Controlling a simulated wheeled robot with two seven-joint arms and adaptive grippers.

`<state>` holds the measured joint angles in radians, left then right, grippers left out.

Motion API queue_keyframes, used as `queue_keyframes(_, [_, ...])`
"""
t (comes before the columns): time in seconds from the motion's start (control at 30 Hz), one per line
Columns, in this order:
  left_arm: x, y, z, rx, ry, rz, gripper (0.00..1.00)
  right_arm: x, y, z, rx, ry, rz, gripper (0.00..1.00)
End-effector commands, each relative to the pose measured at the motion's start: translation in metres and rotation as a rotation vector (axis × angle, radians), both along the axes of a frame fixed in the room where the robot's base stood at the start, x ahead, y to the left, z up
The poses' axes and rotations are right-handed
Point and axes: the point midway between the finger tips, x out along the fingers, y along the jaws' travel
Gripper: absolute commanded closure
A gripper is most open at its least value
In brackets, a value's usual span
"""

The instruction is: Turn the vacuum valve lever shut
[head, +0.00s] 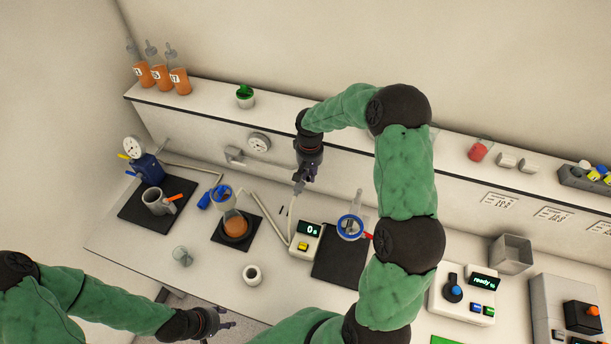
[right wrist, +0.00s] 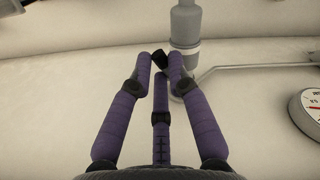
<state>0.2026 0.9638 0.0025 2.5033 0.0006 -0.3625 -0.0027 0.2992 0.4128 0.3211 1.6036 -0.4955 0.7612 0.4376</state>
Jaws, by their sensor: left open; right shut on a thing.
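My right gripper (head: 300,184) reaches down in front of the shelf wall, above the back of the bench. In the right wrist view its purple fingers (right wrist: 160,62) are closed on a small black piece (right wrist: 158,59), which looks like the end of the valve lever. A grey cylindrical body (right wrist: 186,55), apparently the valve, stands just beyond the fingertips, with a thin pipe (right wrist: 250,67) running right from it. The fingers hide part of the lever, so its angle is unclear. My left gripper (head: 226,321) is open and empty at the front left, away from the valve.
A round gauge (head: 259,142) is on the wall; it also shows in the right wrist view (right wrist: 310,112). Below are a flask (head: 236,226), a timer scale (head: 305,240) and a blue-rimmed vessel (head: 350,227). A blue pump (head: 148,168) stands left. Bare bench lies around a white cup (head: 252,274).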

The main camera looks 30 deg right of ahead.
Motion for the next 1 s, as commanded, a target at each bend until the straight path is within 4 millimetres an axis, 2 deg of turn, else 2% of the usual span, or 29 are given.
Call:
queue_keyframes(0.43, [0.0,0.0,-0.008,0.0,0.0,0.0,0.57,-0.001,-0.014,0.0,0.0,-0.003,0.26,1.0])
queue_keyframes(1.0, [0.0,0.0,-0.009,0.0,0.0,0.0,0.57,-0.001,-0.017,0.001,0.0,-0.003,0.311,1.0])
